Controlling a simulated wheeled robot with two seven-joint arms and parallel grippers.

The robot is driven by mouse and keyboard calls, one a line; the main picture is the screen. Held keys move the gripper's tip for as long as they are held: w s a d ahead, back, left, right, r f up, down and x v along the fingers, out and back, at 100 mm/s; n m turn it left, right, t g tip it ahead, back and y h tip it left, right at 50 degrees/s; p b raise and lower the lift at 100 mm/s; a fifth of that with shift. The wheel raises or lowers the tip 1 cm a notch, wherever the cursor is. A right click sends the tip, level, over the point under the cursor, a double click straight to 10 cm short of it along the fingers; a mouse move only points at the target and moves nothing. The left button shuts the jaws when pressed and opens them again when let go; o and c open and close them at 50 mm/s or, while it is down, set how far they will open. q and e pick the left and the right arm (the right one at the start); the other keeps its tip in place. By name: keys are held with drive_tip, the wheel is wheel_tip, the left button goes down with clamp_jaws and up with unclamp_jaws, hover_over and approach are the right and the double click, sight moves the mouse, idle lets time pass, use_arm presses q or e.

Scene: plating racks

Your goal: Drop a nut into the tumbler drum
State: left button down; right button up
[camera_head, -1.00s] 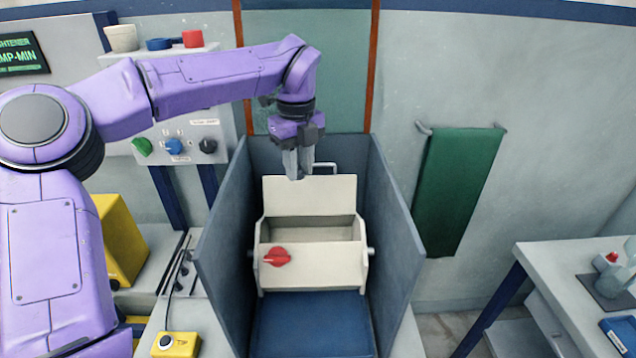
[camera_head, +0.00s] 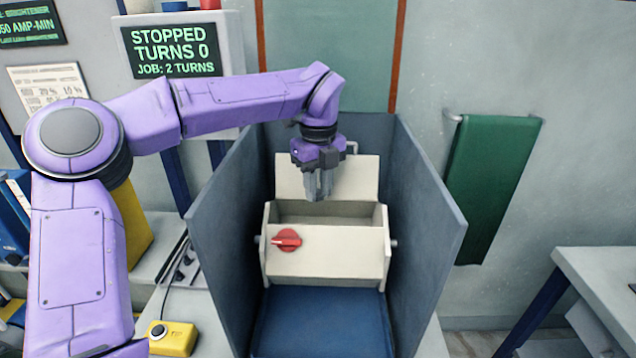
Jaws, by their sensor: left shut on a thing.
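The tumbler drum (camera_head: 325,264) is a cream box with its lid (camera_head: 350,176) raised at the back and a red knob (camera_head: 287,240) on its front. It sits between grey-blue side panels. Its opening (camera_head: 340,213) faces up. My left gripper (camera_head: 319,197) points down just above the back left of the opening, in front of the raised lid. Its fingers are closed together on something, but the nut itself is hidden or too small to make out. My right gripper is out of view.
Tall grey-blue panels (camera_head: 425,230) flank the drum on both sides. A blue pad (camera_head: 320,322) lies in front. A screen (camera_head: 172,50) reads STOPPED, TURNS 0, JOB: 2 TURNS. A yellow button box (camera_head: 173,338) stands front left, and a green towel (camera_head: 492,188) hangs at right.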

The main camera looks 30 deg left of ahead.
sight(319, 190)
use_arm(q)
drive_tip(key=shift+w+f, duration=0.15)
drive_tip(key=shift+f, duration=0.65)
drive_tip(key=shift+r, duration=0.1)
drive_tip(key=c, duration=0.8)
unclamp_jaws()
drive_tip(key=shift+r, duration=0.15)
wheel_tip(319, 190, up, 10)
drive_tip(key=shift+r, duration=0.15)
